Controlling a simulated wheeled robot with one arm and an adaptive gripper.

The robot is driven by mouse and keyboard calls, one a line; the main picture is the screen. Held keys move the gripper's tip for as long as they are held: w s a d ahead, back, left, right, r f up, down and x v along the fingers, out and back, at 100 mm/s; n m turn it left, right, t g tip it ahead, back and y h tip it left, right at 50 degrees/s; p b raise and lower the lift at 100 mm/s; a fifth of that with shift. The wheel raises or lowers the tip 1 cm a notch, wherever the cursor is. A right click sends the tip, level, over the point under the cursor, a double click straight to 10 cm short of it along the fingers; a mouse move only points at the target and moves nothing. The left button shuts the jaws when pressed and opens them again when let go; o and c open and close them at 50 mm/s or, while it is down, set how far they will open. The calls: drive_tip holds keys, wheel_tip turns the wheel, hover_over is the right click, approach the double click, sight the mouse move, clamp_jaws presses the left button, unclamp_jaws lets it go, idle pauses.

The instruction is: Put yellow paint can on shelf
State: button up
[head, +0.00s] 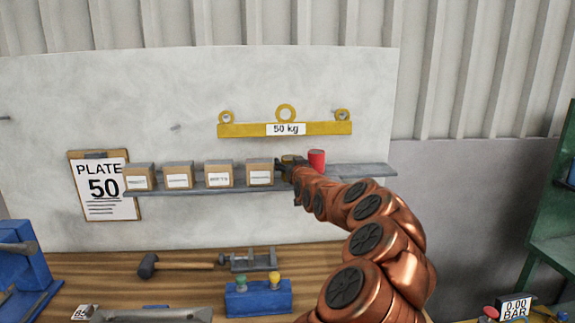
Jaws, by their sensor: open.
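A grey shelf (362,171) runs along the pale wall panel above the workbench. What looks like the yellow paint can (288,158) shows as a small yellow patch just behind my gripper, between the rightmost cardboard box and a red can (316,160). Most of it is hidden, so I cannot tell whether it rests on the shelf. My gripper (288,169) is at the shelf's front, close to the yellow patch. It is open, though its fingers are small and dark in the picture. My copper-coloured arm reaches up from the lower right.
Several cardboard boxes (219,174) stand on the shelf's left part; its right end is bare. A yellow 50 kg lifting bar (240,130) hangs above. A hammer (178,265), a grey vise (248,261) and a blue block (257,300) with knobs are on the workbench (100,277).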

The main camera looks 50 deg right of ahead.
drive_tip(key=b+v, duration=0.4)
drive_tip(key=v, duration=0.6)
drive_tip(key=shift+a, duration=0.2)
drive_tip(key=shift+a, duration=0.1)
